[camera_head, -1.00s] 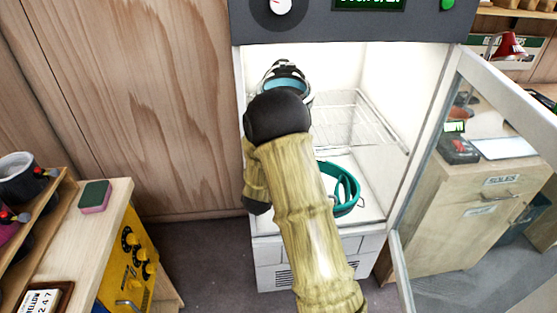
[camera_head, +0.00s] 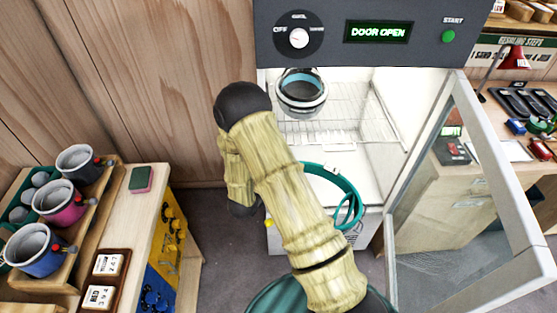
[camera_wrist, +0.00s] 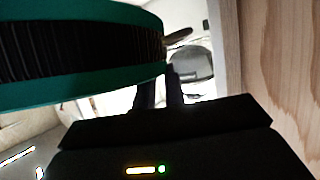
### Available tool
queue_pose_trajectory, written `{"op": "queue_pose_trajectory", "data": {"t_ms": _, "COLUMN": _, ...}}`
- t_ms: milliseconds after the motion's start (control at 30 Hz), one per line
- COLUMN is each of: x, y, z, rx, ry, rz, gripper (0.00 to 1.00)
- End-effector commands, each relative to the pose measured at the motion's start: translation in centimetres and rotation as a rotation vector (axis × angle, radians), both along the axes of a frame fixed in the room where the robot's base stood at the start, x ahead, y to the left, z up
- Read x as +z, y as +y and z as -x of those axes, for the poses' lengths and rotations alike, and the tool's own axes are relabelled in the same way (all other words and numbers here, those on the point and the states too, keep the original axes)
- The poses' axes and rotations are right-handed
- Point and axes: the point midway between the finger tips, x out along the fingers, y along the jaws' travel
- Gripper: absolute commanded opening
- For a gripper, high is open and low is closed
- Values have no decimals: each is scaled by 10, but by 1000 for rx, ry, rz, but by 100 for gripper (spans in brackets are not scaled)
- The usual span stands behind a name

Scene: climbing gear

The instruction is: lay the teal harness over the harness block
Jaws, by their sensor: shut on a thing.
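The teal harness (camera_head: 351,190) is a banded loop with a hanging strap, in front of the open cabinet's lower front edge in the head view. My arm hides its left part. In the wrist view the teal harness (camera_wrist: 80,92), with a black ribbed lining, fills the upper left. My gripper (camera_wrist: 168,82) is shut on the harness band; the exact contact is partly hidden. In the head view my gripper is hidden behind my arm. I cannot make out the harness block in either view.
The cabinet (camera_head: 395,50) reads DOOR OPEN; its glass door (camera_head: 460,190) stands out to the right. A rounded item (camera_head: 302,92) is high inside, near a wire rack (camera_head: 310,131). A bench (camera_head: 160,190) with mugs (camera_head: 62,200) stands left. Wooden wall lies behind.

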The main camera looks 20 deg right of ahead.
Motion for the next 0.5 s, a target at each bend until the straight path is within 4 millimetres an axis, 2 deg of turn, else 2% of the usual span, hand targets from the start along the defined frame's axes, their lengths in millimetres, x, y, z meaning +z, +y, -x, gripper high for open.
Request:
{"op": "queue_pose_trajectory", "data": {"t_ms": 33, "x": 17, "y": 3, "z": 6, "rx": -8, "ry": 4, "rz": 4, "gripper": 0}}
{"op": "queue_pose_trajectory", "data": {"t_ms": 500, "x": 74, "y": 20, "z": 64, "rx": -112, "ry": 2, "rz": 4, "gripper": 0}}
